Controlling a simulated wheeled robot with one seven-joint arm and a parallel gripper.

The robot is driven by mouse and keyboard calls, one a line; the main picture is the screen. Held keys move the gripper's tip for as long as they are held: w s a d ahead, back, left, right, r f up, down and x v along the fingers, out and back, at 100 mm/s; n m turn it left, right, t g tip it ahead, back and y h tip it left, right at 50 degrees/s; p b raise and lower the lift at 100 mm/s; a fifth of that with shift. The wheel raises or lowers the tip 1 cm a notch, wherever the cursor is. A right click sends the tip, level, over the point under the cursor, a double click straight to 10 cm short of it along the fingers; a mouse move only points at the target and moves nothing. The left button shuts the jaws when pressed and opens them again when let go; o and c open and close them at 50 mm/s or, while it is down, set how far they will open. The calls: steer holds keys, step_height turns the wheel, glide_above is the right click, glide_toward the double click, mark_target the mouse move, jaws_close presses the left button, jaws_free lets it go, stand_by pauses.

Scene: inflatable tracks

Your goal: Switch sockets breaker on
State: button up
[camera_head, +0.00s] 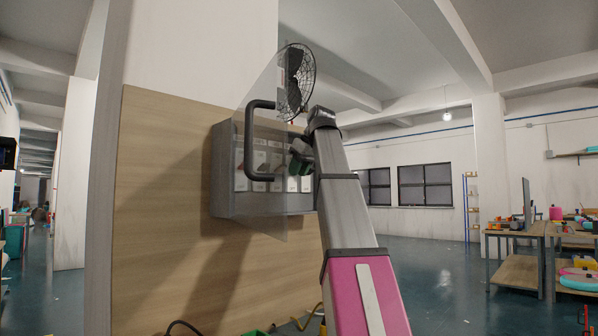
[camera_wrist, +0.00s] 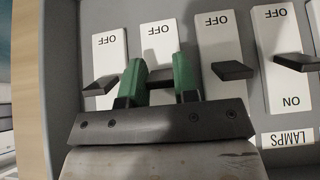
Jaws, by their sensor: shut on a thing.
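The grey breaker box (camera_head: 222,170) hangs on a wooden wall panel, with its clear door (camera_head: 262,215) swung open and a black handle (camera_head: 252,140) on it. In the wrist view, white breakers stand in a row with black levers. My gripper (camera_wrist: 160,80) has its green fingers on either side of the lever of the second breaker (camera_wrist: 158,40) from the left, shut on it. The first breaker (camera_wrist: 108,50), third breaker (camera_wrist: 222,35) and fourth breaker (camera_wrist: 280,40) have free levers. A LAMPS label sits under the fourth breaker. The sockets label is hidden.
The open door stands in front of part of the box in the head view. A round black mesh fan guard (camera_head: 297,82) is above my wrist. Workbenches (camera_head: 520,232) stand far right, and the floor between is open. Cables lie on the floor below the panel.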

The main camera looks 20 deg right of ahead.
stand_by(0.4)
steer(key=o, duration=0.9)
steer(key=shift+w, duration=0.1)
